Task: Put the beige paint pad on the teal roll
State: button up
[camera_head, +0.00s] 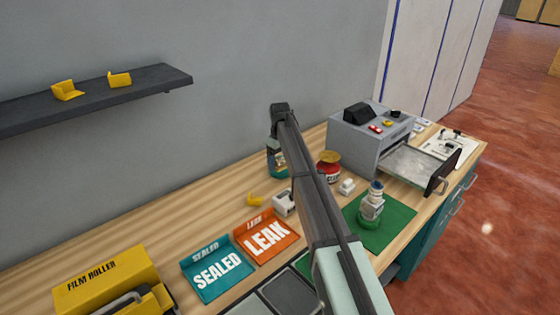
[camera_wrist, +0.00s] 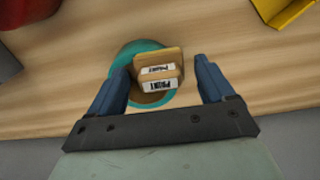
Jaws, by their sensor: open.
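The beige paint pad (camera_wrist: 172,55) is in the wrist view, a small tan block with a white lettered label. It sits over the teal roll (camera_wrist: 122,60), a teal ring lying on the wooden bench, and appears to rest on it; the exact contact underneath is hidden. My gripper (camera_wrist: 162,70) is open, with one blue finger on each side of the pad and gaps visible between. In the head view the teal roll (camera_head: 280,172) shows low behind my arm, near the wall; the pad cannot be made out clearly there.
A red can (camera_head: 328,172) stands right of the roll, near a grey machine (camera_head: 355,135) with an open tray. A small yellow piece (camera_head: 255,200), a white device (camera_head: 283,203) and SEALED (camera_head: 215,275) and LEAK (camera_head: 267,240) trays lie in front. The wall is close behind.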

aim_at(280, 159)
notch_tip(280, 159, up, 12)
jog(key=shift+r, duration=0.15)
dwell(0.5)
